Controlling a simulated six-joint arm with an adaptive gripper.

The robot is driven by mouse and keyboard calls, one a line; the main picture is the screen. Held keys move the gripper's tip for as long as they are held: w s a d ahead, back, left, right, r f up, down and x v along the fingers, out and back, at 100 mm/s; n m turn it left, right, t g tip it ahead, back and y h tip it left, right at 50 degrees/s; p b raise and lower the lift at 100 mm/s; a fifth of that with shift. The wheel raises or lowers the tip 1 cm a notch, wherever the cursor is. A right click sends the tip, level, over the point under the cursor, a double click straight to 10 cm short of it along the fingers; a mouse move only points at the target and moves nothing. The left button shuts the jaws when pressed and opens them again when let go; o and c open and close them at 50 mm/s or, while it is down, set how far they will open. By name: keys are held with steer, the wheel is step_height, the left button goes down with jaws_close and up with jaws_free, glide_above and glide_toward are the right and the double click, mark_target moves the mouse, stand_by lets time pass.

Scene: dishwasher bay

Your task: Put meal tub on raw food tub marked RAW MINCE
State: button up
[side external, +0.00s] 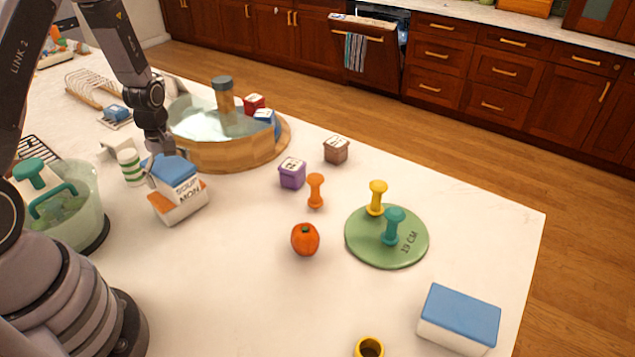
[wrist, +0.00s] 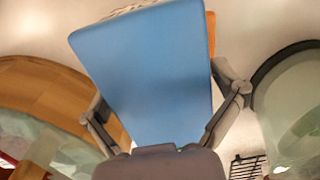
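A white tub with a blue lid and an orange patch (side external: 178,203) is at my gripper (side external: 154,168) on the left; I take it as the meal tub. Its label ends in "MON"; the upper line is hard to read. In the wrist view its blue lid (wrist: 150,75) fills the middle, with one finger against each side, so my gripper looks shut on it. Whether its base touches the counter is unclear. Another white tub with a blue lid (side external: 458,315) sits flat at the front right, its lid clear. No RAW MINCE marking shows; I take it as the raw food tub.
A wooden-sided basin (side external: 236,154) and a green-white bowl (side external: 88,215) flank the held tub. Between the tubs are purple (side external: 292,176) and brown boxes, an orange peg (side external: 315,190), a tomato-like fruit (side external: 305,239), and a green disc (side external: 375,255) with two pegs. A yellow ring (side external: 369,347) is nearer.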

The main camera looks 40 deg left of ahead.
mark_target(167, 164)
steer(key=shift+r, duration=0.1)
step_height(167, 164, up, 12)
steer(key=s+d+r+m+t, duration=0.1)
steer(key=s+d+r+m, duration=0.25)
steer(key=r, duration=0.35)
steer(key=s+d+r+m+t, duration=0.2)
steer(key=d+r+m, duration=0.3)
steer(key=r, duration=0.2)
steer(key=s+d+r+m+t, duration=0.1)
steer(key=s+d+r+m, duration=0.2)
steer(key=s, duration=0.3)
steer(key=s+d+r+m+t, duration=0.1)
steer(key=s+d+r+m, duration=0.2)
steer(key=s+m, duration=0.3)
steer(key=shift+d+t, duration=0.25)
steer(key=shift+t, duration=0.05)
